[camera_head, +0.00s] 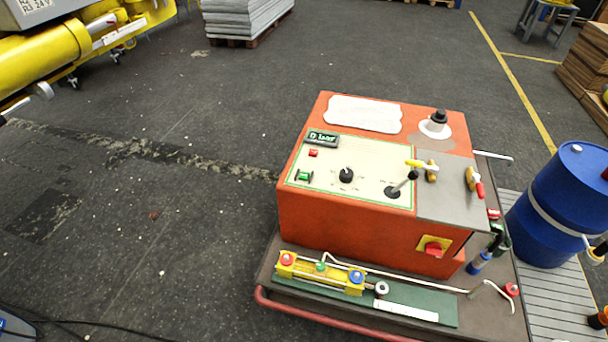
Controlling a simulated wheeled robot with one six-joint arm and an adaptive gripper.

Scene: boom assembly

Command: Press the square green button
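The square green button (304,175) is on the cream panel (375,190) on top of the orange control box (345,222). It sits near the panel's left edge, with dark parts at its left and right sides. A small square red button (313,152) is just above it. Nothing covers the green button. My gripper is not in view, so its state and its place relative to the button do not show.
A black knob (346,175) and a lever (403,184) stand right of the button. A yellow fixture (320,272) lies in front of the box. A blue barrel (562,203) stands right, and yellow machinery (45,50) upper left. The floor left of the cart is mostly clear.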

